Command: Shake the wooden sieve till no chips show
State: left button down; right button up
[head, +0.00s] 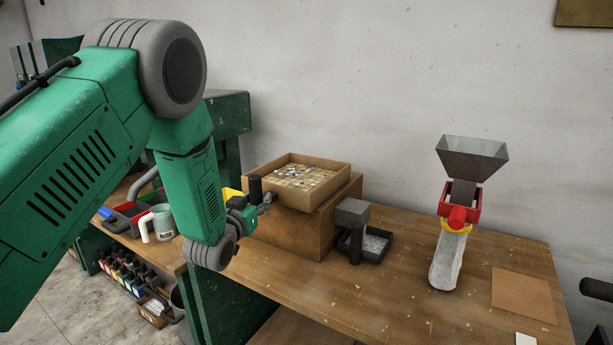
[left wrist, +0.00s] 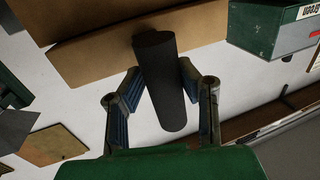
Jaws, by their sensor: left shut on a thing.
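The wooden sieve (head: 328,203) is a shallow square tray on a brown wooden box (head: 296,234) on the bench. Several small pale and blue chips (head: 298,173) show on its mesh in the head view. A black upright handle (head: 255,188) stands at its left side. My left gripper (head: 266,203) is shut on this handle. In the left wrist view the black handle (left wrist: 165,85) lies between the two fingers of my left gripper (left wrist: 160,88), with the tan side of the sieve or box behind it. My right gripper is not in view.
A grey-topped stand with a black tray (head: 376,246) is right of the box. A metal hopper (head: 470,152) sits above a pale bag (head: 447,262) further right. A brown sheet (head: 523,296) lies near the right edge. A mug (head: 160,222) and bins are at left.

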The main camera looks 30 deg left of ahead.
aim_at(271, 188)
pick_arm(q)
jog(key=shift+s+a, duration=0.3)
jog(key=shift+a, duration=0.1)
jog(key=shift+w, duration=0.15)
jog(key=shift+w+d+b, duration=0.15)
jog(key=shift+w+b, duration=0.2)
jog(key=shift+w, duration=1.2)
jog(key=shift+w+d+b, duration=0.1)
jog(key=shift+w+b, duration=0.2)
jog(key=shift+w, duration=1.25)
jog(key=shift+s+a+p, duration=0.15)
jog(key=shift+s+p, duration=0.25)
jog(key=shift+s, duration=1.2)
jog(key=shift+s+a+p, duration=0.1)
jog(key=shift+s+p, duration=0.25)
jog(key=shift+s, duration=1.25)
